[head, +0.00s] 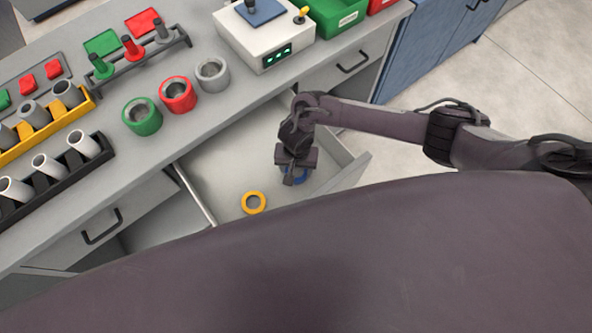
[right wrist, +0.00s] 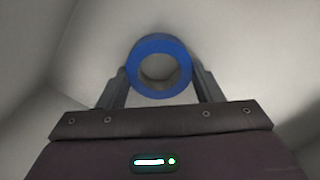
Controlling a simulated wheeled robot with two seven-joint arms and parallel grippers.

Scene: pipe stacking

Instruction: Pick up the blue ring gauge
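The blue ring gauge (right wrist: 138,80) lies face-on between the two fingers of my right gripper (right wrist: 160,78) in the right wrist view. One finger is at each side of the ring, close to its outer edge. I cannot tell whether they press on it. In the head view my right gripper (head: 292,178) points down into the open drawer (head: 235,150). It hides most of the blue ring gauge (head: 297,179), leaving a little blue showing. My left gripper is not in view.
A yellow ring (head: 254,203) lies in the drawer to the left of my gripper. On the counter are a green ring (head: 142,117), a red ring (head: 178,95), a grey ring (head: 212,75), pipe racks and a control box (head: 264,40). Drawer walls surround the gripper.

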